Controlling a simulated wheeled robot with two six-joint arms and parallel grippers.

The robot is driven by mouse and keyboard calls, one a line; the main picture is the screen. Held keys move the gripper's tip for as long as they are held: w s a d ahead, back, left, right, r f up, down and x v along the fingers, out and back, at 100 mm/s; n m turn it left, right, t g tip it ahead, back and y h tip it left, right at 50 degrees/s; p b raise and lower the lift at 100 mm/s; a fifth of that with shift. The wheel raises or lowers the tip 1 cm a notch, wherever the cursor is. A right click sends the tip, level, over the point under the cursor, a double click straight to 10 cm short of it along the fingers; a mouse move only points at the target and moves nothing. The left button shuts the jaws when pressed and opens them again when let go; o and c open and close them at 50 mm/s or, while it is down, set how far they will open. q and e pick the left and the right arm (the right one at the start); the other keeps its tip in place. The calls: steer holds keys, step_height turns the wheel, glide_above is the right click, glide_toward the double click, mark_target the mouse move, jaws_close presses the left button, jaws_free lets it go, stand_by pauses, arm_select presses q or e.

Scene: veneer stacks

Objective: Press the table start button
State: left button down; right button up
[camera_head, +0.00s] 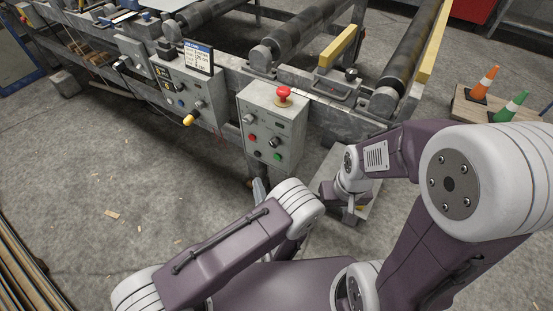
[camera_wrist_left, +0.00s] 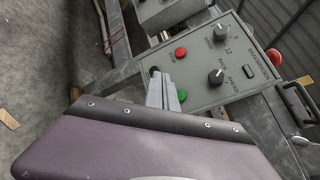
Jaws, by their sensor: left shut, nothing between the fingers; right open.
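A grey control box (camera_head: 271,127) is fixed to the front of the roller table. A green button (camera_head: 278,157) is at the lower right of its front face, with a red button (camera_head: 251,137) higher on the left. The green button (camera_wrist_left: 181,95) also shows in the left wrist view, beside my left fingers. My left gripper (camera_head: 259,190) is shut and empty, just below the box in the head view. In the left wrist view its fingertips (camera_wrist_left: 161,76) overlap the panel near the green button; contact cannot be told. My right gripper (camera_head: 350,211) is open, low and right of the box.
A red mushroom button (camera_head: 283,93) tops the box. Another control box (camera_head: 187,98) with a yellow-ended handle (camera_head: 189,120) and a small display (camera_head: 198,57) stands to the left. Orange (camera_head: 485,84) and green cones (camera_head: 510,106) stand at the right. The floor at left is mostly clear.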

mark_target(277, 157)
arm_select(q)
steer(key=w+d+b, duration=0.3)
steer(key=w+d, duration=0.2)
steer(key=w, duration=0.2)
stand_by(0.4)
steer(key=shift+w+d, duration=0.1)
steer(key=shift+w, duration=0.05)
stand_by(1.7)
steer(key=shift+w+d+b, duration=0.2)
steer(key=shift+w+b, duration=0.1)
steer(key=shift+b, duration=0.15)
